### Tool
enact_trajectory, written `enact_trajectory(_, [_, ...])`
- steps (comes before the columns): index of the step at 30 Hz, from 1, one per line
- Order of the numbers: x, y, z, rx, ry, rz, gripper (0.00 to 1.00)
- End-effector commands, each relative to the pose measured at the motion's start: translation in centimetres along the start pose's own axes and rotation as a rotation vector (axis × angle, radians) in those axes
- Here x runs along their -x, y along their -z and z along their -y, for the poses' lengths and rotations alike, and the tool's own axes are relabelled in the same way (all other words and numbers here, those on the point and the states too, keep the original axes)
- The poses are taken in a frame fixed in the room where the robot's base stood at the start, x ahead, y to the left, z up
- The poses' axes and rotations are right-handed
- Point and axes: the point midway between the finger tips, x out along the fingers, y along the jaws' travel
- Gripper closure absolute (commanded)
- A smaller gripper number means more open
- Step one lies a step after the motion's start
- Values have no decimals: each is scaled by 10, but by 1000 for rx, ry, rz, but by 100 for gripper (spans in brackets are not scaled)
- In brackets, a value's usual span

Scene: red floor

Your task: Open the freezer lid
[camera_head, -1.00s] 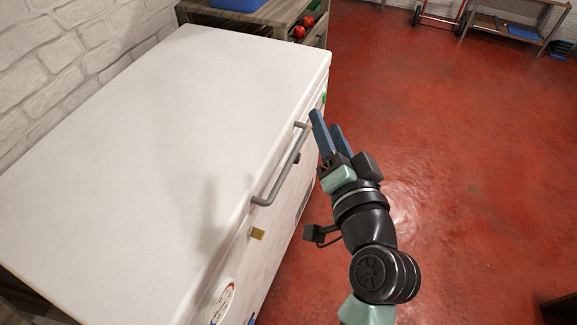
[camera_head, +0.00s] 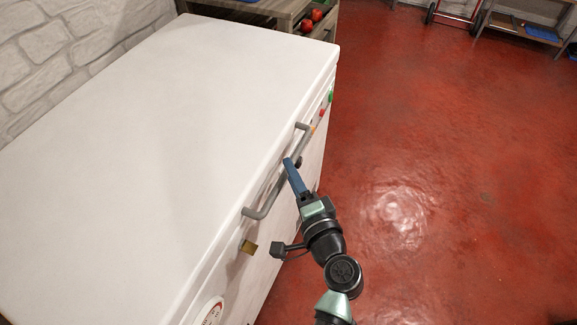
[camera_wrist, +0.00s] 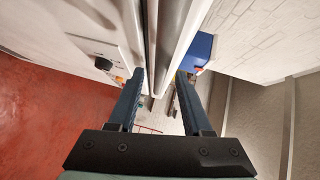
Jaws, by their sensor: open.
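The white freezer lid (camera_head: 170,120) lies flat and shut on the freezer body (camera_head: 245,282). A grey bar handle (camera_head: 262,206) runs along the lid's front edge. My gripper (camera_head: 290,163) is at the handle's outer side, near its middle, with blue fingers pointing toward it. In the wrist view, my gripper (camera_wrist: 161,85) is open, its two fingers apart on either side of a pale edge strip. I cannot tell whether the handle bar is between the fingers or whether they touch it.
A wooden shelf unit (camera_head: 270,14) with red items stands behind the freezer. A white brick wall (camera_head: 50,50) is on the left. The red floor (camera_head: 430,180) on the right is clear.

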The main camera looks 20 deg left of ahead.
Motion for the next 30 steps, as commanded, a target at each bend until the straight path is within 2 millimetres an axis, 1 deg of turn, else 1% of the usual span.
enact_trajectory(1, [-8,-1,1,1,2,3,50])
enact_trajectory(3, [-16,0,1,1,2,2,50])
enact_trajectory(6, [-24,0,0,1,1,1,50])
enact_trajectory(10, [-28,0,0,1,1,1,50])
enact_trajectory(16, [-28,0,0,1,0,1,50])
enact_trajectory(17, [-28,0,0,1,0,1,52])
enact_trajectory(18, [-28,0,0,1,0,1,59])
enact_trajectory(20, [-28,0,0,1,0,0,70])
enact_trajectory(24, [-27,0,0,1,0,0,95])
enact_trajectory(25, [-27,0,0,1,0,0,100])
enact_trajectory(30, [-27,0,0,1,0,0,100])
